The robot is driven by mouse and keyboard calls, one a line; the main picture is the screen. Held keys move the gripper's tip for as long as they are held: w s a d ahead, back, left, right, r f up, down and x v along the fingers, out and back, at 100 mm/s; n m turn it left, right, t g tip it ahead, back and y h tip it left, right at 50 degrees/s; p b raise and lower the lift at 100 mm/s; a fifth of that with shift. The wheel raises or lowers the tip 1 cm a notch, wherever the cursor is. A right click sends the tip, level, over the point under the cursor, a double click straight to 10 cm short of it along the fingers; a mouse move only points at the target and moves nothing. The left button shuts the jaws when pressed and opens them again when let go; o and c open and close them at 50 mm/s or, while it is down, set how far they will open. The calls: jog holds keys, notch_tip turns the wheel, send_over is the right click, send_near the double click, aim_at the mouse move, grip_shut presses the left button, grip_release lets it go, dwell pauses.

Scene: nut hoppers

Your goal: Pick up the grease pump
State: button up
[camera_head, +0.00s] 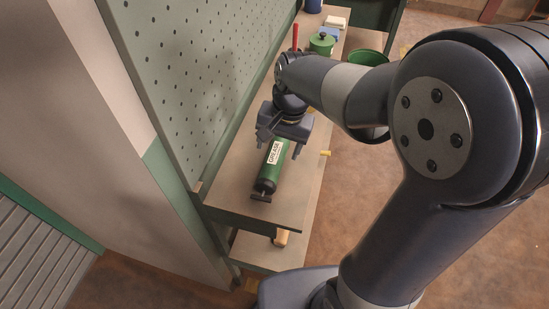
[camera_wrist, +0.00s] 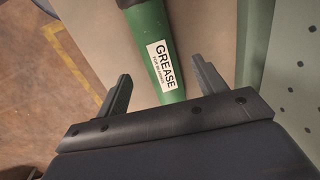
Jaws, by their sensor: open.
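The grease pump (camera_head: 269,172) is a green cylinder with a white GREASE label and a black end, lying on the bench shelf. In the wrist view the green body of the grease pump (camera_wrist: 149,32) runs between my two fingers, with the label facing up. My gripper (camera_head: 280,146) is over the far part of the pump, its jaws open and apart on either side of it. In the wrist view my gripper (camera_wrist: 160,85) shows a gap on both sides of the pump. The pump's far end is hidden under my gripper.
A green pegboard (camera_head: 205,75) rises along the left of the bench (camera_head: 225,185). Behind my gripper stand a red upright handle (camera_head: 295,36), a green lidded pot (camera_head: 321,44) and a green bucket (camera_head: 368,57). The bench is clear around the pump's near end.

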aim_at(276, 155)
jog(key=f, duration=0.4)
jog(key=shift+a+f, duration=0.2)
jog(key=shift+a, duration=0.15)
jog(key=shift+c, duration=0.2)
grip_shut()
notch_tip(276, 155, up, 10)
jog(key=shift+r, duration=0.1)
dwell(0.6)
